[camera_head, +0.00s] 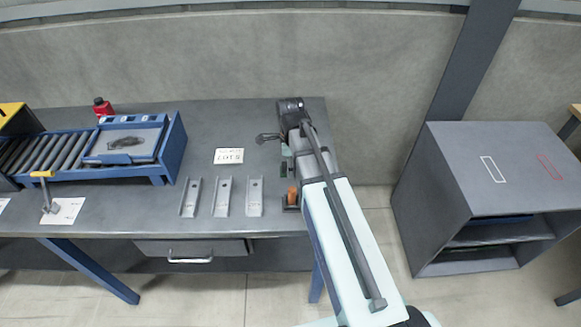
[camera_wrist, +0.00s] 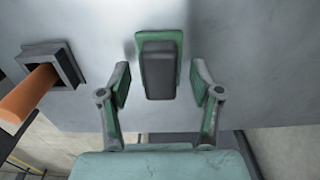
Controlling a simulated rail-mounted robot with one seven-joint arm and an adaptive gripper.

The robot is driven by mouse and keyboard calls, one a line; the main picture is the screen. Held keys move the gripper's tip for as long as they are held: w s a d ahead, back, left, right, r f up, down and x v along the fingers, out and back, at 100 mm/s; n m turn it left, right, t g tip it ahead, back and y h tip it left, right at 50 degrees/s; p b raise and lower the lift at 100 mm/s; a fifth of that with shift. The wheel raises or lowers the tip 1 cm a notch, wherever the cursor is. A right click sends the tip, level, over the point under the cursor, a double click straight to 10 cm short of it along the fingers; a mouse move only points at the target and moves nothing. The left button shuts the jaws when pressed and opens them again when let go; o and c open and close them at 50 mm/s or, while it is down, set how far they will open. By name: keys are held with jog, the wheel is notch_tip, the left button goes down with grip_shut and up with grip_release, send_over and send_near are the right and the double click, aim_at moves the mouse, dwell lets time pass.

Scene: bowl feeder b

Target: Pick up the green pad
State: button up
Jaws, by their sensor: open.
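The green pad (camera_wrist: 173,40) lies on the grey table in the wrist view, upper middle. A dark grey block (camera_wrist: 158,70) sits over its middle and hides much of it, leaving a green rim. My gripper (camera_wrist: 160,82) is open, with one finger left of the block and one right of it. Neither finger visibly touches the block or pad; the height gap is unclear. In the head view a small green patch, seemingly the pad (camera_head: 284,168), shows beside my arm, which hides most of the gripper.
An orange cylinder (camera_wrist: 28,97) stands in a dark square holder (camera_wrist: 64,66) left of my gripper. In the head view, several metal channels (camera_head: 222,197) and a white label card (camera_head: 229,156) lie further left. A grey cabinet (camera_head: 490,190) stands right of the table (camera_head: 130,218).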

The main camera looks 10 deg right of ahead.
jog(key=shift+f, duration=0.15)
grip_shut()
dwell(0.4)
notch_tip(320, 180, up, 20)
jog(key=b, duration=0.3)
jog(key=shift+b, duration=0.3)
